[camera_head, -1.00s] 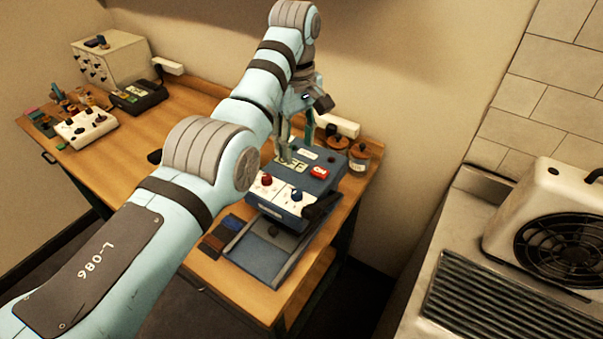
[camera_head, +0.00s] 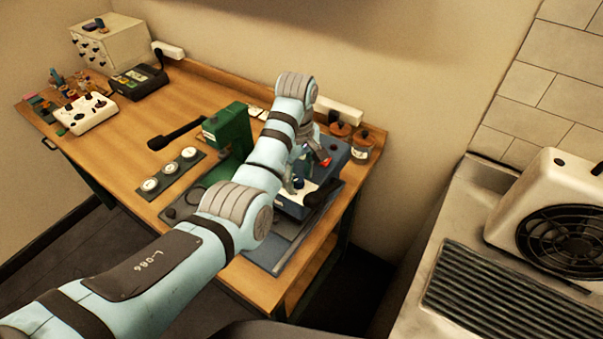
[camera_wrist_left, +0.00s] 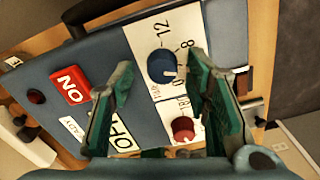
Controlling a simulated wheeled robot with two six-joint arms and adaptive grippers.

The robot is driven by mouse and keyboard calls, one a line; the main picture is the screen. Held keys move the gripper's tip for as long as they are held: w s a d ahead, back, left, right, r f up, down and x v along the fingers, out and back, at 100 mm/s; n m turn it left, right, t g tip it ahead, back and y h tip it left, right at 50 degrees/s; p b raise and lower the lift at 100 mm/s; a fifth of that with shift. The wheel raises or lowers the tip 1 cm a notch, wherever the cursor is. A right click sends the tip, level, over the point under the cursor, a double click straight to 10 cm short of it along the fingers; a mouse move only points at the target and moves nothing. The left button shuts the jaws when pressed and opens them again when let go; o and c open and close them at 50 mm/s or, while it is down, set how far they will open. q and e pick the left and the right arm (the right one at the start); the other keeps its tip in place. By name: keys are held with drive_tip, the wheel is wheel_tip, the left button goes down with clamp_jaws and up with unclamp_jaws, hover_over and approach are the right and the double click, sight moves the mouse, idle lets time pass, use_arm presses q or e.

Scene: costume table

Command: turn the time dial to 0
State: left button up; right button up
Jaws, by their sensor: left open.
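The blue-grey press machine (camera_head: 337,150) stands on the wooden table with a white dial panel. In the left wrist view the panel (camera_wrist_left: 147,35) carries a blue knob (camera_wrist_left: 161,65) with 12 and 8 printed near it, and a red knob (camera_wrist_left: 183,129) with a scale that seems to read 180. The blue knob seems to be the time dial; a pale mark shows on its lower edge. My left gripper (camera_wrist_left: 160,78) is open, its green fingers on either side of the blue knob; contact cannot be told. In the head view the left gripper (camera_head: 292,184) hides most of the panel. My right gripper is out of view.
The machine also has a red rocker switch (camera_wrist_left: 70,85) and a dark handle (camera_head: 322,193). A green press (camera_head: 228,130) and a strip of round badges (camera_head: 168,169) lie to the left. Jars (camera_head: 362,147) stand behind the machine on the right.

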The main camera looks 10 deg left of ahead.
use_arm(q)
drive_tip(key=shift+s+r, duration=0.15)
drive_tip(key=shift+c, duration=0.3)
drive_tip(key=shift+s+d, duration=0.1)
drive_tip(key=shift+s, duration=0.1)
drive_tip(key=c, duration=0.3)
drive_tip(key=shift+r, duration=0.1)
drive_tip(key=c, duration=0.3)
drive_tip(key=shift+d, duration=0.1)
clamp_jaws()
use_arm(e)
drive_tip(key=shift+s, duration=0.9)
use_arm(q)
drive_tip(key=shift+m, duration=0.5)
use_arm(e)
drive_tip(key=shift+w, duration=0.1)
use_arm(q)
drive_tip(key=m, duration=0.3)
drive_tip(key=shift+m, duration=0.4)
drive_tip(key=m, duration=0.5)
